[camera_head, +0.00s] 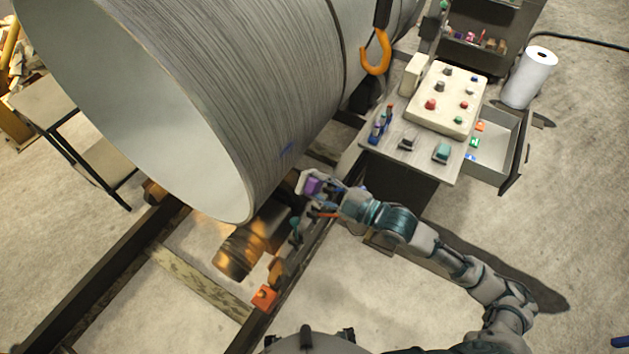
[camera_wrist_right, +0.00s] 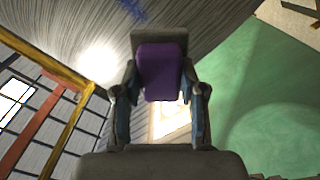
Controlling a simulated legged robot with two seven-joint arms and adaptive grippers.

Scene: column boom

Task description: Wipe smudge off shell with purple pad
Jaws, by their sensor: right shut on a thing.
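The shell (camera_head: 235,85) is a large grey brushed-metal cylinder, open at its left end, filling the upper left of the head view. A blue smudge (camera_head: 287,149) marks its lower right side. The smudge also shows at the top of the right wrist view (camera_wrist_right: 132,9). My right gripper (camera_head: 314,187) is shut on the purple pad (camera_wrist_right: 161,72), held between its two fingers. In the head view the pad (camera_head: 313,185) is just below and right of the smudge, and the gripper looks apart from the shell. My left gripper is not in view.
A dark frame with rollers (camera_head: 240,250) bears the shell. A workbench (camera_head: 407,150) with a cream button panel (camera_head: 447,98) stands right of it. An open drawer (camera_head: 500,150) and a white paper roll (camera_head: 529,77) are farther right. An orange hook (camera_head: 376,53) hangs beside the shell.

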